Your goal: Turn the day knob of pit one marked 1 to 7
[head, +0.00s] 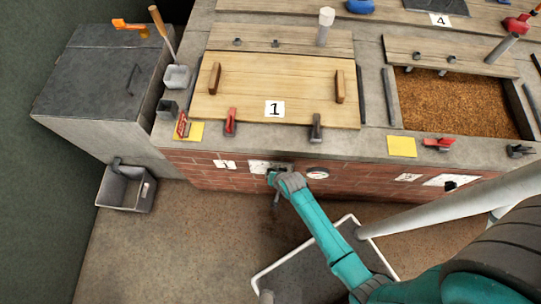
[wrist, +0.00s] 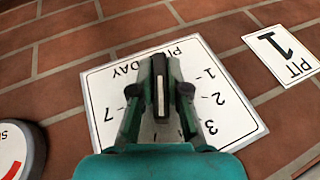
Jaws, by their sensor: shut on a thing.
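The day plate of pit one (head: 257,166) is a white panel on the brick front below the wooden lid marked 1. In the wrist view the plate (wrist: 105,90) appears upside down, with 1, 2, 3 and 7 legible; my gripper hides other numbers. The dark day knob (wrist: 161,92) with a pale line stands upright in the picture, its upper end towards the lettering, between DAY and 1. My gripper (head: 274,175) is at the plate, its fingers (wrist: 160,75) shut on either side of the knob. In the head view the gripper hides the knob.
A PIT 1 label (wrist: 283,52) and a round gauge (wrist: 22,150) flank the plate. The lid (head: 250,80) and red clamp (head: 231,122) are above. A metal bin (head: 125,188) hangs at left. A white-rimmed dark tray (head: 300,272) lies below my arm.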

